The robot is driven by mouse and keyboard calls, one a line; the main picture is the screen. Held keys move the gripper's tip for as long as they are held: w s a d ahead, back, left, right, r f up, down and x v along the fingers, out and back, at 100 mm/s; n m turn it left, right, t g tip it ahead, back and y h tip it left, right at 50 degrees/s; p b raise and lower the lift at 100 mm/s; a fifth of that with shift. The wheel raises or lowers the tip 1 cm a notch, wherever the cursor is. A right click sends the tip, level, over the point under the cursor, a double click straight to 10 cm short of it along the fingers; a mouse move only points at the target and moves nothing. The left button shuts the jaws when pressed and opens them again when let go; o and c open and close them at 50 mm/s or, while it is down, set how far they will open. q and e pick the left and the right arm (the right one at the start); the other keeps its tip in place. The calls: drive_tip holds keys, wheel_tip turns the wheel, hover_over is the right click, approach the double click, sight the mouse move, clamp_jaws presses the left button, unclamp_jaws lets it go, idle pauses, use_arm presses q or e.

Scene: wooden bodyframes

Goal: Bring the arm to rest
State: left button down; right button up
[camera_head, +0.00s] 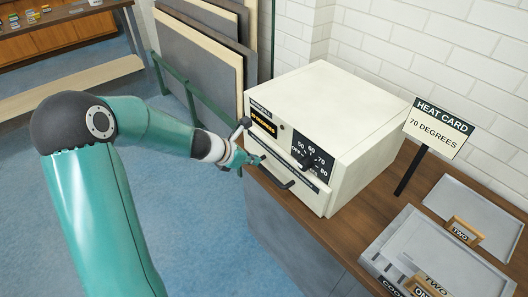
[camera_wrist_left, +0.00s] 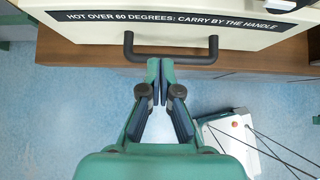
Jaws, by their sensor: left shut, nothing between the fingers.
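My left arm comes in from the left in the head view. Its gripper (camera_head: 248,159) is in front of the cream heating box (camera_head: 350,113), near its front face. In the left wrist view the gripper (camera_wrist_left: 160,66) is shut and empty, its fingertips together just below the black bar handle (camera_wrist_left: 170,56) in the picture. I cannot tell whether the tips touch the handle. The handle (camera_head: 276,176) also shows low on the box front in the head view. My right gripper is not in view.
The box stands on a wooden-topped counter (camera_head: 338,238), with a dial knob (camera_head: 306,160) on its front. A heat card (camera_head: 438,129) reading 70 degrees stands right of it. Grey trays (camera_head: 485,212) lie further right. Panels (camera_head: 200,75) lean in a rack behind. Blue floor (camera_head: 205,225) is open.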

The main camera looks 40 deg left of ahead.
use_arm(q)
drive_tip(key=s+d+f+m+g+h, duration=0.2)
drive_tip(key=s+d+f+m+g, duration=0.1)
drive_tip(key=d+f, duration=0.4)
drive_tip(key=s+d+f+m+g+h, duration=0.1)
drive_tip(key=s+d+f+m+g, duration=0.15)
drive_tip(key=d+f, duration=0.5)
drive_tip(key=s+d+f+m+g, duration=0.1)
drive_tip(key=s+d+f+m, duration=0.2)
drive_tip(key=s+m, duration=0.2)
drive_tip(key=s+d+f+m, duration=0.3)
drive_tip(key=s+d+m, duration=0.1)
drive_tip(key=m, duration=0.8)
drive_tip(key=s+d+f+m+g+y, duration=0.1)
drive_tip(key=s+d+f+m, duration=0.2)
drive_tip(key=s+m, duration=0.3)
drive_tip(key=m, duration=0.2)
drive_tip(key=shift+s+d+m+g, duration=0.35)
drive_tip(key=shift+s+d, duration=0.05)
